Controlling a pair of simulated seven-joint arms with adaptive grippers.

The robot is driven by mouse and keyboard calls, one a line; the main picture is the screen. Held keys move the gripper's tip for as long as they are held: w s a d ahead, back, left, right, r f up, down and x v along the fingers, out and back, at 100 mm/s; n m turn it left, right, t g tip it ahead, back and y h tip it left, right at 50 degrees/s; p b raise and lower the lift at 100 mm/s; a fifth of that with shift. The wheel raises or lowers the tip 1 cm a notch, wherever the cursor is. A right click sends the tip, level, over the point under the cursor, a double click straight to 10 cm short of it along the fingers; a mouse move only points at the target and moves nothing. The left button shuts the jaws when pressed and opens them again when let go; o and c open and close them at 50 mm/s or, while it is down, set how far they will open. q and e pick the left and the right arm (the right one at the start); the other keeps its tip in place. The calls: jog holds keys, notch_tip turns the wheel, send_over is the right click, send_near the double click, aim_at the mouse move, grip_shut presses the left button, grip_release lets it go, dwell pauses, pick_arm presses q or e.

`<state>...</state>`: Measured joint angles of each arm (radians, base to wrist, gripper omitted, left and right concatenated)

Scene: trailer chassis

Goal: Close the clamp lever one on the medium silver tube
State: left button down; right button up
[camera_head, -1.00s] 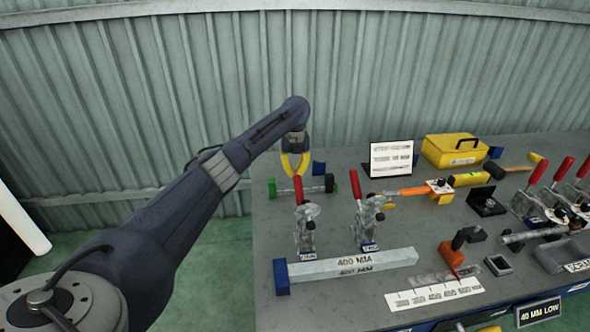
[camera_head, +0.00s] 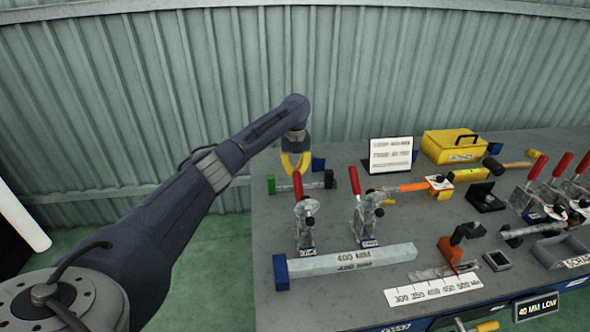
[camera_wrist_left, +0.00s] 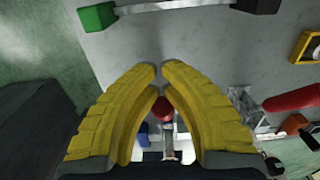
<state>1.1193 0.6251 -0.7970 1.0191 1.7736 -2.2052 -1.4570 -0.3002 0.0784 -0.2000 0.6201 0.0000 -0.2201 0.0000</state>
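The medium silver tube (camera_head: 352,262), marked 400 MM with a blue end block, lies along the front left of the table. Behind its left part stands clamp one (camera_head: 306,225), its red lever (camera_head: 299,188) upright. A second clamp (camera_head: 367,218) with an upright red lever (camera_head: 355,181) stands to its right. My left gripper (camera_head: 296,172) is just behind and above lever one. In the left wrist view its yellow fingertips (camera_wrist_left: 159,69) almost meet, with a narrow gap and nothing held. The red lever end (camera_wrist_left: 163,108) shows between the fingers, below them; contact is unclear. My right gripper is out of view.
A bar (camera_head: 320,184) with a green end lies behind clamp one. An orange-handled tool (camera_head: 413,187), yellow toolbox (camera_head: 455,146) and sign (camera_head: 391,155) stand farther right. Several red-levered clamps crowd the right side. The table's left edge is close to clamp one.

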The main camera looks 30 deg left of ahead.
pick_arm(q)
jog(key=shift+s+d+r, duration=0.5)
jog(key=shift+s+r, duration=0.1)
jog(key=shift+r, duration=0.1)
jog(key=shift+s+d+r, duration=0.5)
jog(key=shift+s+r, duration=0.05)
jog(key=shift+r, duration=0.1)
jog(key=shift+s+d+r, duration=1)
jog(key=shift+s+r, duration=0.1)
jog(key=shift+s, duration=0.05)
jog(key=shift+s+d, duration=0.1)
jog(key=shift+s, duration=0.05)
jog(key=shift+s+d+r, duration=0.35)
jog(key=shift+s+d, duration=0.15)
jog(key=shift+s, duration=0.1)
jog(key=shift+s+d+r, duration=0.3)
jog(key=shift+s+d, duration=0.2)
jog(key=shift+s, duration=0.05)
jog(key=shift+s+d, duration=0.1)
